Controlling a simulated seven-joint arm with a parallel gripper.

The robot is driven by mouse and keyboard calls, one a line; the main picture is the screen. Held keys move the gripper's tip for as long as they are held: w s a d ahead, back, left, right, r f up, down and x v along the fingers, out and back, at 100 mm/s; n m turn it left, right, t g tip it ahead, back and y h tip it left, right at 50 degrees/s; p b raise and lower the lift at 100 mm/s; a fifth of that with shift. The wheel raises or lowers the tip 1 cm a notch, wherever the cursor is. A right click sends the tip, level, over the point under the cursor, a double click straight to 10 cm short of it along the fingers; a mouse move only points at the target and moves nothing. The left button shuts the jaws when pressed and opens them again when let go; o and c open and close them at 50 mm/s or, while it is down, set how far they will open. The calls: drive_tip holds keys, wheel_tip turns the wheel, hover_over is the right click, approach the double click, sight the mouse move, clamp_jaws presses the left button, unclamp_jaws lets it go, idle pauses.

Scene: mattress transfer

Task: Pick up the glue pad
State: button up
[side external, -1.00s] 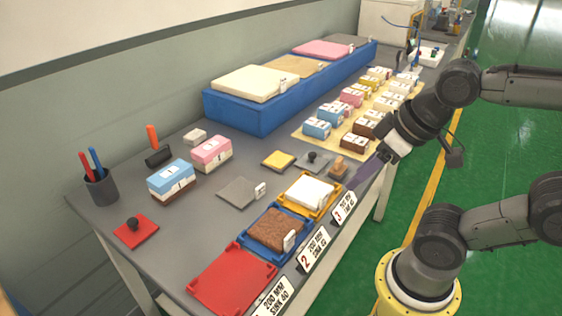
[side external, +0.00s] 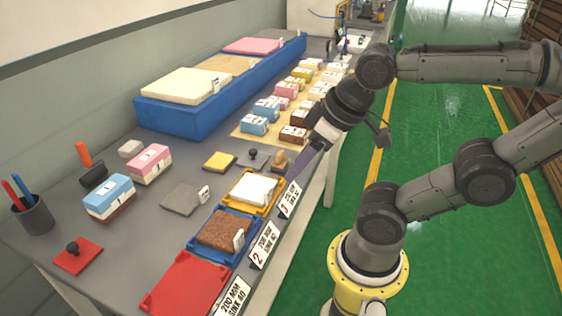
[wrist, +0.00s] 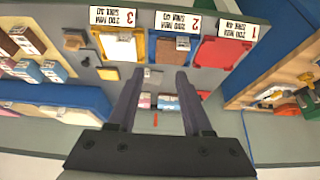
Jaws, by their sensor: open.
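I cannot tell for sure which item is the glue pad. Flat pads on the grey table include a yellow pad (side external: 219,161), a grey pad with a white tag (side external: 182,199), a red pad with a black knob (side external: 77,256) and a dark grey pad with a black knob (side external: 254,160). My gripper (side external: 296,172) is open and empty above the table's front edge, right of the brown-handled piece (side external: 279,159).
A yellow tray (side external: 238,206) with a white slab, a blue tray (side external: 203,247) with a brown slab and a red tray (side external: 185,286) line the front edge. A blue bench (side external: 190,122) with slabs stands behind. Layered blocks (side external: 110,198) and a pen cup (side external: 33,216) are left.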

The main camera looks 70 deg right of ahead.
drive_tip(key=shift+o, duration=0.2)
drive_tip(key=w+d+r+n, duration=0.1)
drive_tip(key=w+r+n, duration=0.3)
drive_tip(key=n, duration=0.7)
drive_tip(key=n+g, duration=0.6)
drive_tip(key=n, duration=0.1)
hover_over(280, 152)
wheel_tip(280, 152, down, 10)
drive_tip(key=f, duration=0.7)
drive_tip(key=shift+w, duration=0.3)
drive_tip(key=shift+s+a+f, duration=0.1)
drive_tip(key=shift+s+f, duration=0.05)
drive_tip(key=shift+f, duration=1.25)
drive_tip(key=shift+s+a+f, duration=0.1)
drive_tip(key=shift+s+f, duration=0.05)
drive_tip(key=shift+f, duration=1.25)
clamp_jaws()
